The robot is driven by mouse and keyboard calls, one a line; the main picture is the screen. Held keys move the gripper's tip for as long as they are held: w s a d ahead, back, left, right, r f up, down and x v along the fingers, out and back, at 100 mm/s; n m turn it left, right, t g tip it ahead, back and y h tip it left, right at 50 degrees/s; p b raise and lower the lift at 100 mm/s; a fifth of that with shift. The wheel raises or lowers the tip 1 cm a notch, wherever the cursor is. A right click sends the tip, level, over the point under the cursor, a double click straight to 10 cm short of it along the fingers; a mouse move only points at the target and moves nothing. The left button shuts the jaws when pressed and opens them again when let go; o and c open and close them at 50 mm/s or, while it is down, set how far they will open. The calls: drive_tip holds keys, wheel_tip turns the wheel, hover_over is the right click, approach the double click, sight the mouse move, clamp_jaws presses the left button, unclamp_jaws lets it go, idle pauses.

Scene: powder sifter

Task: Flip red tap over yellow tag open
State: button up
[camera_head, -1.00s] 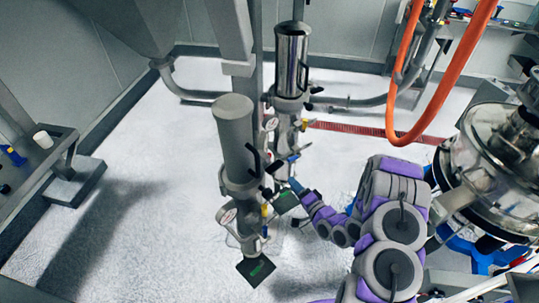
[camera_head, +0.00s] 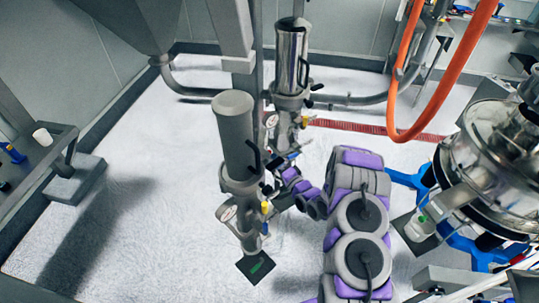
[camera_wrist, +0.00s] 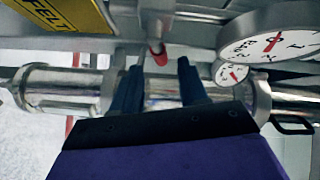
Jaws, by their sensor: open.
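In the wrist view, a small red tap (camera_wrist: 158,55) shows against the metal pipework, between and just beyond my fingertips. A yellow tag (camera_wrist: 62,14) with black lettering is at the upper left, close to the tap. My gripper (camera_wrist: 160,66) is open, with one dark blue finger on each side of the tap. I see no clear contact; depth is hard to tell. In the head view, my purple and grey arm reaches the twin pipe stands, and the gripper is hidden or too small to make out. I cannot pick out the red tap there.
Two round gauges (camera_wrist: 275,35) (camera_wrist: 232,73) are close on the right in the wrist view. A shiny horizontal pipe (camera_wrist: 60,88) runs behind the fingers. In the head view, a grey cylinder (camera_head: 234,130) stands in front of a shiny one (camera_head: 291,60). Floor at left is clear.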

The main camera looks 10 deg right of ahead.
drive_tip(key=shift+x, duration=2.75)
clamp_jaws()
